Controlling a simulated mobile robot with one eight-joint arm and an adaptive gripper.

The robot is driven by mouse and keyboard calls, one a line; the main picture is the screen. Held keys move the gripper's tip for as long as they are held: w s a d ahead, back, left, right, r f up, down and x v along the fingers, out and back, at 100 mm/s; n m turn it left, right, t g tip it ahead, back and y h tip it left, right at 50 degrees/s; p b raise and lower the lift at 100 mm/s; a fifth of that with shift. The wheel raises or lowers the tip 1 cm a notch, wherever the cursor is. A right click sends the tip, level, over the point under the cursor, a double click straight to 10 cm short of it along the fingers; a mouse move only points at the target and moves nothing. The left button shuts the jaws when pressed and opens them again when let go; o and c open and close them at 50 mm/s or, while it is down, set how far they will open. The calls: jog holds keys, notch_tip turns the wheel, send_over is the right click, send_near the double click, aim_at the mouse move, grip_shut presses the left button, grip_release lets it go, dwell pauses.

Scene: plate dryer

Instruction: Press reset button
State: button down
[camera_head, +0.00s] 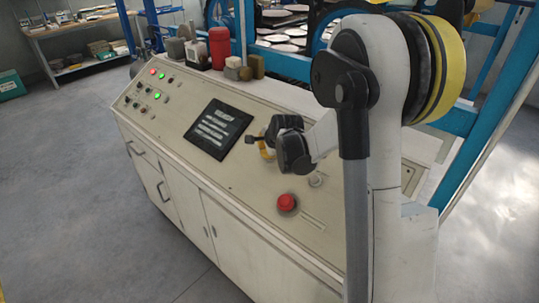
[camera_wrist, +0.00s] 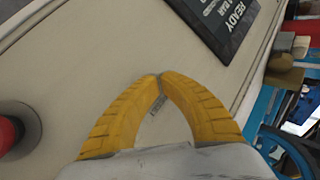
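My gripper (camera_head: 258,143) hovers above the sloping top of the cream control console (camera_head: 165,108), just right of the dark screen. In the wrist view its yellow fingers (camera_wrist: 160,77) meet at the tips, shut with nothing between them. A small grey label (camera_wrist: 158,106) shows on the panel in the gap behind the tips. A small pale round button (camera_head: 316,180) sits right of my gripper in the head view. A large red button (camera_head: 287,203) lies nearer the front edge; it also shows at the left edge of the wrist view (camera_wrist: 9,135). I cannot read which button is reset.
The screen (camera_head: 219,129) shows "READY" in the wrist view (camera_wrist: 232,18). Lit and unlit small controls (camera_head: 150,90) are at the console's far left. A red cylinder (camera_head: 219,47) and several blocks stand along the back edge, before a blue frame (camera_head: 467,113).

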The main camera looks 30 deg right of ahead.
jog(key=r+p, duration=0.1)
jog(key=a+r, duration=0.1)
jog(key=s+a+r+p, duration=0.1)
jog(key=r, duration=0.1)
jog(key=shift+a+r+p, duration=0.1)
jog(key=shift+a+p, duration=0.05)
jog(key=shift+p, duration=0.15)
dwell(0.7)
jog(key=s+a+r+n+b, duration=0.2)
jog(key=s+a+r+n, duration=0.15)
jog(key=s, duration=0.35)
jog(key=s+a+r+n+b, duration=0.25)
jog(key=s+a+n, duration=0.2)
jog(key=s, duration=0.25)
jog(key=s+a+f+n+b, duration=0.1)
jog(key=s+a+n, duration=0.1)
jog(key=s+n, duration=0.3)
jog(key=s+a+f+n+g+b, duration=0.1)
jog(key=s+n, duration=0.4)
jog(key=s, duration=0.7)
jog(key=shift+a+f+y+b, duration=0.4)
jog(key=shift+a+f, duration=0.2)
jog(key=shift+f, duration=0.2)
